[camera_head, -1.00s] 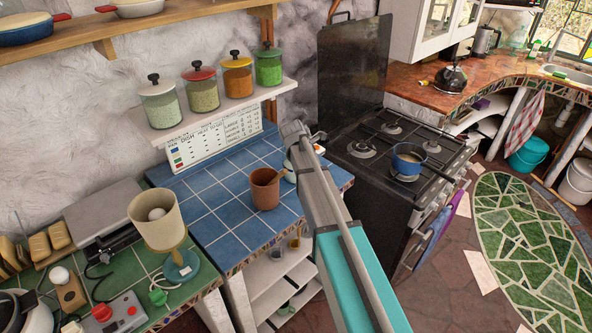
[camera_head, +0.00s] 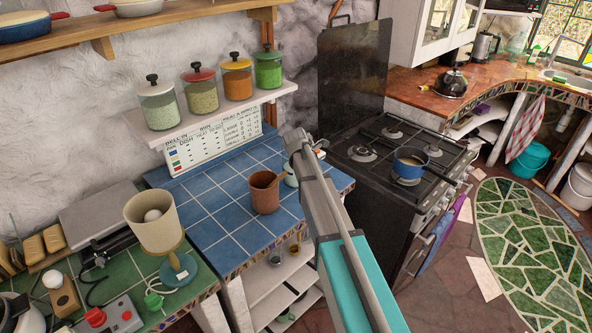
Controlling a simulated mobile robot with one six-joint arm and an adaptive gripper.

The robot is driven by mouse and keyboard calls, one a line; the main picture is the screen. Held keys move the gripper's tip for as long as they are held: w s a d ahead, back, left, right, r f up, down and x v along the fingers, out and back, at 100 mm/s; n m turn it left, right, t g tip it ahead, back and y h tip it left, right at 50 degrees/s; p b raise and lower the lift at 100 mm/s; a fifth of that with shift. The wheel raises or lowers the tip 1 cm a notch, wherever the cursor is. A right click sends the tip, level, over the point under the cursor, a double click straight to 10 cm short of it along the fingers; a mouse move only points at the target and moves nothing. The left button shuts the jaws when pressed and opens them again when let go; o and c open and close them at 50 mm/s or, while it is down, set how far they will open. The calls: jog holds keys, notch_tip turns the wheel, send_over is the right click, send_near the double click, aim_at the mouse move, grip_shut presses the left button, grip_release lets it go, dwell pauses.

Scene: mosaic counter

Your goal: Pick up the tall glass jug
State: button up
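I cannot clearly make out a tall glass jug in this view. My arm crosses the middle of the picture and hides part of the blue tiled counter (camera_head: 220,215) and the stove's side. My gripper (camera_head: 296,140) is at the far end of the arm, above the counter's right edge. Its fingers cannot be made out, and nothing is visibly held. A brown cup or jug (camera_head: 265,195) stands upright on the blue counter, left of my arm. A small white item (camera_head: 290,178) is partly hidden behind the arm.
Several lidded glass jars (camera_head: 200,97) stand on a wall shelf. The stove (camera_head: 374,170) holds a blue pan (camera_head: 409,165). A lamp (camera_head: 155,235) stands at the left. A dark kettle (camera_head: 453,83) sits on the far counter. Much of the blue counter is clear.

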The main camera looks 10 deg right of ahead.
grip_shut()
jog(key=shift+r, duration=0.15)
dwell(0.4)
notch_tip(320, 180, up, 3)
jog(key=p, duration=0.3)
jog(key=shift+r+p, duration=0.2)
jog(key=shift+p, duration=0.2)
jog(key=s+d+r+p, duration=0.6)
jog(key=s+r+p, duration=0.3)
jog(key=s, duration=0.3)
jog(key=shift+d+r, duration=0.15)
jog(key=shift+d, duration=0.25)
jog(key=shift+s, duration=0.1)
